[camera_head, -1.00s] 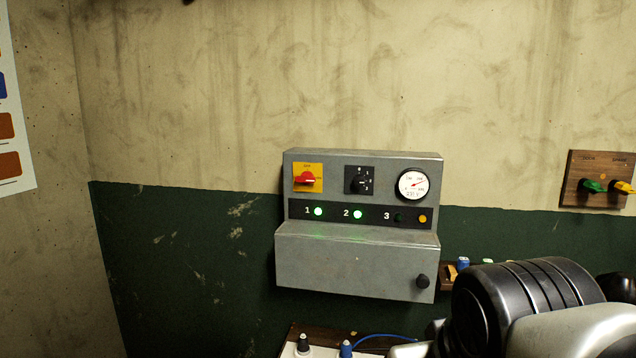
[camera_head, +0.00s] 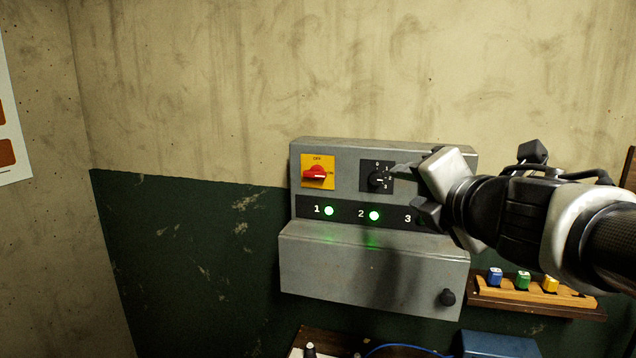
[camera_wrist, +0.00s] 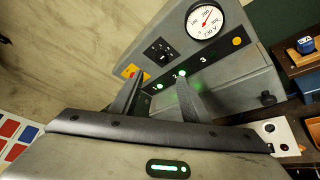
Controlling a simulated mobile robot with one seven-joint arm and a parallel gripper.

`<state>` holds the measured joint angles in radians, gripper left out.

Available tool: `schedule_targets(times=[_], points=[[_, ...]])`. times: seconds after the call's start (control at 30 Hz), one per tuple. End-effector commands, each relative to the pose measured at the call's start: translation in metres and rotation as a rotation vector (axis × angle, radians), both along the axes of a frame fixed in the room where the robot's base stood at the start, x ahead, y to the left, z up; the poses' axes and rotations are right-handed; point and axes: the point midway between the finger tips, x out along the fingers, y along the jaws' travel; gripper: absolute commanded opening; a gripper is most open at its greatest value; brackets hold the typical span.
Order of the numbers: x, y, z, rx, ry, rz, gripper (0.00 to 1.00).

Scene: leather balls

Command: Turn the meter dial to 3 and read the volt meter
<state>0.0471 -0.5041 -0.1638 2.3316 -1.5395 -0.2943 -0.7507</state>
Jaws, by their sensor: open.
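The meter dial (camera_head: 378,179) is a black knob on a square black plate marked 0 to 3, on the grey panel box (camera_head: 345,262). Its white pointer line looks turned toward 2. It also shows in the wrist view (camera_wrist: 164,50).
A red switch on a yellow plate (camera_head: 317,173) sits left of the dial. Green lamps 1 (camera_head: 329,211) and 2 (camera_head: 374,215) are lit. A black knob (camera_head: 447,297) sits at the box's lower right. A wooden rack (camera_head: 535,293) with colored pieces is at right.

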Motion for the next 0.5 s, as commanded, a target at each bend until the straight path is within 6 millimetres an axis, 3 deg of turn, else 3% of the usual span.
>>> schedule_targets(times=[0.1, 0.5], points=[[0.026, 0.003, -0.013, 0.001, 0.004, 0.000, 0.42], [0.109, 0.014, -0.028, 0.002, 0.002, -0.002, 0.42]])
